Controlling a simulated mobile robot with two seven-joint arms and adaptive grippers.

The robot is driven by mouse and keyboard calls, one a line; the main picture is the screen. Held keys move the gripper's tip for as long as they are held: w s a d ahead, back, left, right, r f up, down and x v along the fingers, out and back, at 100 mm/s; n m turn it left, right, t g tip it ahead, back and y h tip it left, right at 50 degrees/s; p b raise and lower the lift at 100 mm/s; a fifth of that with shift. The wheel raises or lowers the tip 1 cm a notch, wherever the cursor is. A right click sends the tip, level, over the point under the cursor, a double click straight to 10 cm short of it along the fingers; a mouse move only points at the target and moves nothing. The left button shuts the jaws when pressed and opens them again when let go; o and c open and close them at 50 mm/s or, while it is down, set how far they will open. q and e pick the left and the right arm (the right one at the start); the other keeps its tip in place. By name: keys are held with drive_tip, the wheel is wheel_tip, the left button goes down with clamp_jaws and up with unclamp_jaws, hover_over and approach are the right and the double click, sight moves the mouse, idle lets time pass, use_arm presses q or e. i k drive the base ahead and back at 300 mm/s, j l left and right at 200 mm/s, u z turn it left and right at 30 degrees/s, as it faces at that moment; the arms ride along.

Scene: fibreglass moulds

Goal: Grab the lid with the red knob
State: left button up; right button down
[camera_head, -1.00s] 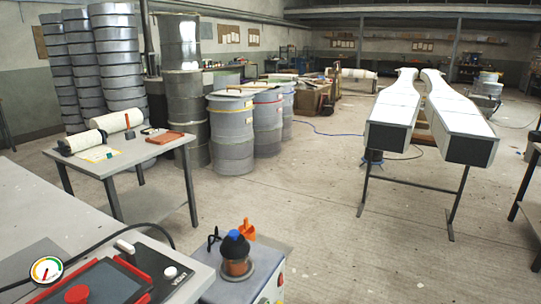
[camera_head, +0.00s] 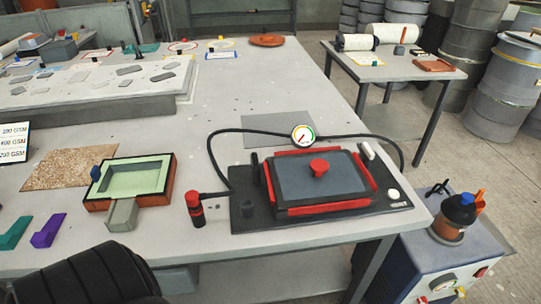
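The lid (camera_head: 348,182) is a dark grey rectangular panel with a red knob (camera_head: 319,167) at its middle. It sits in a black base unit (camera_head: 250,213) with red edging, near the front right corner of the grey table. A black, ribbed rounded part (camera_head: 88,276) shows at the bottom left; it looks like part of my own arm. Neither gripper's fingers show in the head view, and nothing is touching the lid or knob.
A round gauge (camera_head: 303,136) and black hose lie behind the unit. A red and black fitting (camera_head: 195,211) stands left of it, then a green-lined mould (camera_head: 132,179). Right of the table stands a pump cabinet (camera_head: 440,262).

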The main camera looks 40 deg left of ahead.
sight(313, 178)
drive_tip(key=u, duration=0.9)
drive_tip(key=l, duration=0.2)
